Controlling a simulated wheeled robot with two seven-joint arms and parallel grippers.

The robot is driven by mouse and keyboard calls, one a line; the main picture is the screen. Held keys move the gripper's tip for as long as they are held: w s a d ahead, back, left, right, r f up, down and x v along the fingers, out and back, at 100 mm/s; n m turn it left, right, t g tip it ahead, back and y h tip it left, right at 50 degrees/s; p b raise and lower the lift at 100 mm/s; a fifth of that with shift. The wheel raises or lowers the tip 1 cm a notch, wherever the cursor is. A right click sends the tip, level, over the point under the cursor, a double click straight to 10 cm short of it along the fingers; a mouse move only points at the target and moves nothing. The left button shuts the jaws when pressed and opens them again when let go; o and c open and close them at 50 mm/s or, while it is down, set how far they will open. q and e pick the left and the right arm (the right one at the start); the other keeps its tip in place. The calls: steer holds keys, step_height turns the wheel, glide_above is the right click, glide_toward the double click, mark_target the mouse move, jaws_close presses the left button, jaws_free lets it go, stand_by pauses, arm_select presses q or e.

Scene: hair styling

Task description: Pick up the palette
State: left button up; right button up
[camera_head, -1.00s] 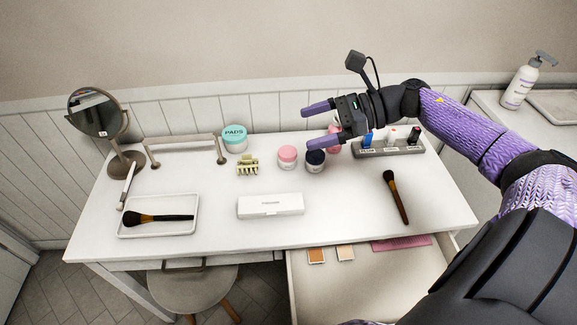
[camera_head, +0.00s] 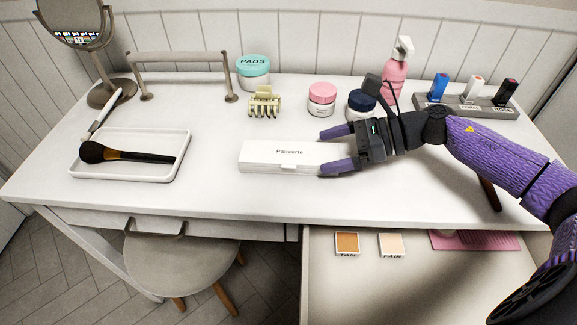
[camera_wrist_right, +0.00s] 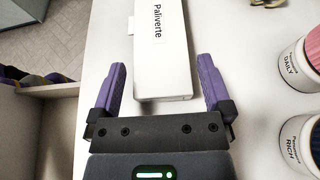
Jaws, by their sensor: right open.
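The palette (camera_head: 270,156) is a closed white box with "Paliverte" on its lid, lying flat near the front middle of the table. In the right wrist view the palette (camera_wrist_right: 164,50) extends away, with its near end between the tips of my fingers. My right gripper (camera_head: 338,150) is open at the palette's right end, one finger on the far side and one on the near side. In the right wrist view gaps show between the palette and both fingers of the gripper (camera_wrist_right: 160,85). My left gripper is not in view.
A tray (camera_head: 160,179) with a brush (camera_head: 130,154) lies left. A claw clip (camera_head: 265,103), pink-lidded jar (camera_head: 322,99), dark-lidded jar (camera_head: 361,103) and pink spray bottle (camera_head: 394,75) stand behind. An open drawer (camera_head: 385,285) is below the front edge.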

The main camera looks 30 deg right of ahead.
mark_target(290, 159)
steer(key=x, duration=0.2)
steer(key=shift+w+a+f, duration=0.2)
steer(key=shift+a+f, duration=0.05)
steer(key=c, duration=1.3)
